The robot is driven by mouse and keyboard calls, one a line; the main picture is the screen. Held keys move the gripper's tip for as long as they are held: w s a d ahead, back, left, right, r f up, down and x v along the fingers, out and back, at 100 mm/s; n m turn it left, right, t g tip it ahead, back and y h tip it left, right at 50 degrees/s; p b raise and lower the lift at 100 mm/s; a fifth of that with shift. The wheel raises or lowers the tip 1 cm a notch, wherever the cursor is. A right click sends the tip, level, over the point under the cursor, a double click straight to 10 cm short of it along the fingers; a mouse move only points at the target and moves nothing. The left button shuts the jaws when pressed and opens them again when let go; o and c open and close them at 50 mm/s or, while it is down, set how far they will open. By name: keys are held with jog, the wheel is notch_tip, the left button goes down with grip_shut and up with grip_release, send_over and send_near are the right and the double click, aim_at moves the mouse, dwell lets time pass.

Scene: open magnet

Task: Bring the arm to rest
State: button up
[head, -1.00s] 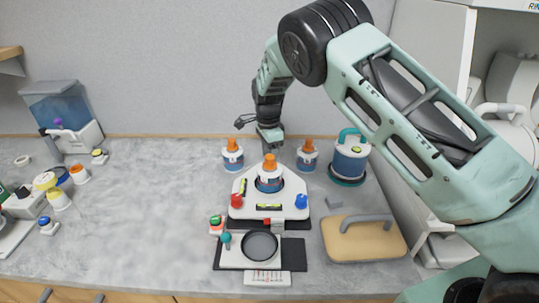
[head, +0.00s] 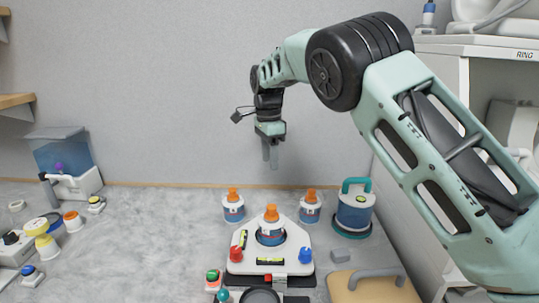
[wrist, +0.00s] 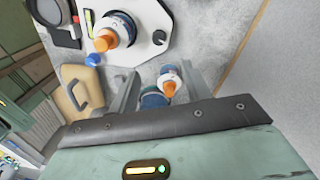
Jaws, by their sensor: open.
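My gripper (head: 270,152) hangs in the air above the back of the counter, fingers pointing down, in the head view. It is open and empty, well above the orange-topped containers. In the wrist view its two fingers (wrist: 163,92) stand apart, with an orange-topped container (wrist: 172,80) on the counter below showing between them. My arm reaches in from the right side of the head view.
A white plate (head: 240,262) holds an orange-topped container (head: 271,226), with a red knob and a blue knob. Two similar containers (head: 233,208) (head: 310,207) stand behind it. A teal-handled canister (head: 354,213) stands to the right. Left of centre, the counter (head: 140,240) is clear.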

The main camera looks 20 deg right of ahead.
jog(key=shift+r, duration=0.8)
jog(key=s+a+n+y, duration=0.1)
jog(key=s+a+n, duration=0.2)
jog(key=s+n, duration=0.5)
jog(key=s+a+n, duration=0.3)
jog(key=s+n, duration=0.1)
jog(key=s, duration=0.9)
jog(key=s+a+n+y, duration=0.1)
jog(key=s+a+n, duration=0.4)
jog(key=s, duration=0.5)
jog(key=s+d+f+n, duration=0.2)
jog(key=s+n, duration=0.2)
jog(key=s, duration=0.2)
jog(key=s+d+f+n+h, duration=0.1)
jog(key=s+d+f+n, duration=0.1)
jog(key=s+n, duration=0.2)
jog(key=s, duration=0.2)
jog(key=shift+s+d+f+t, duration=0.2)
jog(key=shift+s+d+t, duration=0.1)
jog(key=shift+d, duration=0.1)
